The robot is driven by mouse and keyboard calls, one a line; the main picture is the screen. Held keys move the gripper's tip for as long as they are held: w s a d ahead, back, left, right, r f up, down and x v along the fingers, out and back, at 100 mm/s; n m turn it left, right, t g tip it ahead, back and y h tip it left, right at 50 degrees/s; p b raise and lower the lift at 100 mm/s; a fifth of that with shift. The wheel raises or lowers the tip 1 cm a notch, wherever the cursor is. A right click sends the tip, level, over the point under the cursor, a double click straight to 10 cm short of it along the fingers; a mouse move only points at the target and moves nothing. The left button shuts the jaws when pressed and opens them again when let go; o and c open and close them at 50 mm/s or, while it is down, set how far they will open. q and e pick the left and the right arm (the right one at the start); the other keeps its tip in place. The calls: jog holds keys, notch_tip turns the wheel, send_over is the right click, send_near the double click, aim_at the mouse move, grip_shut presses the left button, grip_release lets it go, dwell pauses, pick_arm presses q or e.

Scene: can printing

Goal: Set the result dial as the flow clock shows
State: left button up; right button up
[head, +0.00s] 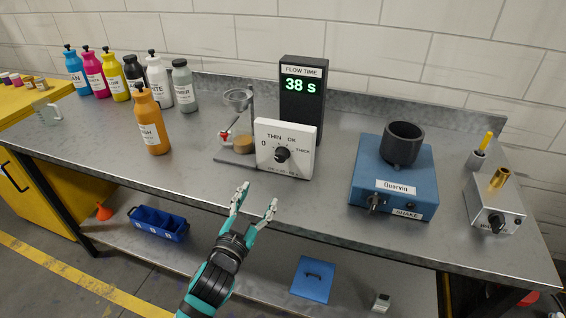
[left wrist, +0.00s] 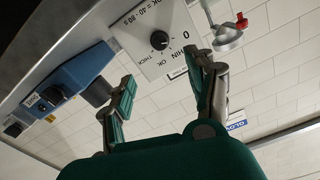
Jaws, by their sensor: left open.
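The flow clock (head: 302,110) is a dark upright box marked FLOW TIME, showing 38 s in green. The white result dial panel (head: 299,135) stands in front of it, marked 0, THIN, OK and THICK. Its black knob (head: 282,155) is round; I cannot surely tell which mark it points at. The panel also shows, turned over, in the left wrist view (left wrist: 178,50), with small print reading OK = 40..80 s. My left gripper (head: 257,197) is open and empty, in front of and below the panel, apart from the knob. My right gripper is not in view.
A flow cup stand (head: 235,159) is just left of the panel, and an orange bottle (head: 150,125) farther left. Several ink bottles stand at the back left. A blue shaker (head: 392,185) and a small grey box (head: 495,205) stand right. The bench front (head: 180,175) is clear.

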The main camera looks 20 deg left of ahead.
aim_at(280, 159)
pick_arm(q)
jog(key=w, duration=0.5)
jog(key=w+p, duration=0.1)
jog(key=w, duration=0.5)
jog(key=w+p, duration=0.1)
jog(key=w, duration=0.4)
jog(key=shift+w+d+f, duration=0.1)
jog(key=shift+w+d, duration=0.05)
jog(key=shift+d, duration=0.1)
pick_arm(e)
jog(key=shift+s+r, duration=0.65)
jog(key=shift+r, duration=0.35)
pick_arm(q)
jog(key=c, duration=1.1)
jog(key=shift+c, duration=0.3)
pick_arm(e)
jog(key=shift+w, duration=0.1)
